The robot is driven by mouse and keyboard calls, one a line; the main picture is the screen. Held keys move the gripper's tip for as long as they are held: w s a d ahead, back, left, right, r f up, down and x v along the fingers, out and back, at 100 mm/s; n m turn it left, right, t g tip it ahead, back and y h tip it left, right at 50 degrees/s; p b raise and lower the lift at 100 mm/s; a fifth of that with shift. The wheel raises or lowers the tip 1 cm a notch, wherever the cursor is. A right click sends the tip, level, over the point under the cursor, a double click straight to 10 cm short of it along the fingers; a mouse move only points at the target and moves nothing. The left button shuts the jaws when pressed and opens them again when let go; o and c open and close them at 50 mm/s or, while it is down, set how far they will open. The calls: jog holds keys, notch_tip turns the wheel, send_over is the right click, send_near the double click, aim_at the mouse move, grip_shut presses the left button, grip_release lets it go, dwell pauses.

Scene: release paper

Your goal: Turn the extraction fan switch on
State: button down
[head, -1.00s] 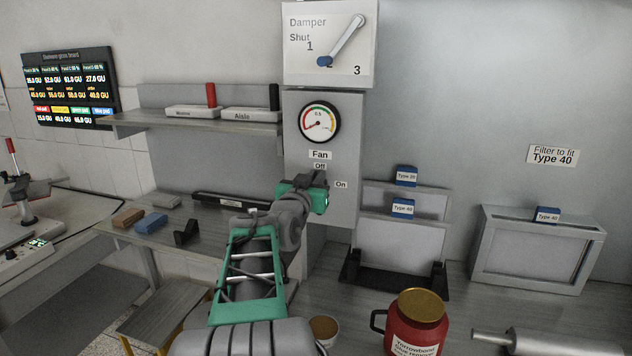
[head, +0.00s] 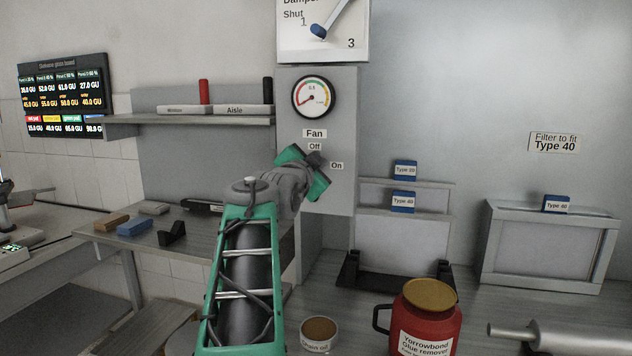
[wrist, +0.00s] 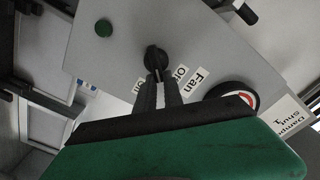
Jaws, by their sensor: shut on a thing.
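The fan panel (head: 343,105) is a grey box on the wall with the labels "Fan" (head: 315,133), "Off" (head: 315,146) and "On" (head: 337,166). My green gripper (head: 314,161) is at the panel, below "Off" and left of "On", tilted over, and it mostly hides the switch in the head view. In the wrist view the black round fan switch (wrist: 155,57) sits at the tips of my gripper (wrist: 160,82), whose two dark fingers are closed on its handle. The "On" label is partly covered by a finger there.
A gauge (head: 317,97) is above the fan labels, its needle toward the low end. The damper panel (head: 345,42) is higher up. A red glue remover pot (head: 428,318) and an open tin (head: 319,334) stand on the bench below.

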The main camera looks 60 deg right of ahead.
jog(key=shift+d+f+m+b, duration=0.1)
jog(key=shift+f+m+b, duration=0.35)
jog(key=shift+m+b, duration=1.05)
jog(key=shift+f+m+b, duration=0.45)
jog(key=shift+m+b, duration=0.9)
jog(key=shift+b, duration=0.2)
jog(key=shift+d+f+m+b, duration=0.1)
jog(key=shift+f+m+b, duration=0.35)
jog(key=shift+m+b, duration=1.05)
jog(key=shift+r, duration=0.1)
jog(key=shift+a+r, duration=0.1)
jog(key=shift+r, duration=0.05)
jog(key=c, duration=1.7)
grip_release()
jog(key=shift+o, duration=1.2)
jog(key=shift+w, duration=0.25)
jog(key=shift+s, duration=0.15)
jog(key=shift+s+m, duration=0.1)
jog(key=shift+m, duration=0.15)
jog(key=shift+r, duration=0.1)
